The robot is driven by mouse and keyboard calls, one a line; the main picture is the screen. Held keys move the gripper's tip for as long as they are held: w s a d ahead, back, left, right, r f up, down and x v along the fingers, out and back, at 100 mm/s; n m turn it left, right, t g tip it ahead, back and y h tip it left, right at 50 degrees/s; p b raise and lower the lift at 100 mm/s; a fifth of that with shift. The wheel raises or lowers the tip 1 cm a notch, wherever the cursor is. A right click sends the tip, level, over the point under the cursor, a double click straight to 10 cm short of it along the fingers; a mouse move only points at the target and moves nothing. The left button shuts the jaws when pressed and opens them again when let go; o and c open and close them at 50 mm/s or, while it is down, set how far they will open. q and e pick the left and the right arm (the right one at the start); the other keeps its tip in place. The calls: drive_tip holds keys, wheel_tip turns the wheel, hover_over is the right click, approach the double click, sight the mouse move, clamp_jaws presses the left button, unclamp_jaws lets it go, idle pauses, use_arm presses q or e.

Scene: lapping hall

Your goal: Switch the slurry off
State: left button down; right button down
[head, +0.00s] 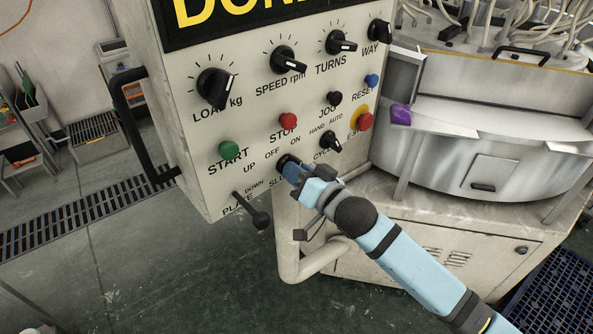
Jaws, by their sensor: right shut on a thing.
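The grey control panel (205,140) carries a rotary switch (283,159) below the words OFF and ON, with a partly hidden label starting "SL" under it. My right gripper (290,167), on the light blue arm from the lower right, is at this switch and shut on its knob. The gripper covers most of the knob, so I cannot tell which way it points. My left gripper is not in view.
Close around are the green START button (228,149), red STOP button (288,120), CYCLE knob (331,141), emergency stop (364,121) and plate lever (258,215). A black handle (128,120) sticks out on the left. A steel tub (460,160) stands right.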

drive_tip(key=shift+r+n+p, duration=0.1)
drive_tip(key=shift+n+p, duration=0.4)
drive_tip(key=shift+n, duration=0.5)
drive_tip(key=n+p, duration=0.1)
drive_tip(key=n, duration=0.1)
drive_tip(key=shift+n, duration=0.4)
drive_tip(key=n+p, duration=0.1)
drive_tip(key=n, duration=0.3)
drive_tip(key=shift+n+p, duration=0.45)
drive_tip(key=shift+n, duration=1.05)
drive_tip(key=c, duration=1.1)
unclamp_jaws()
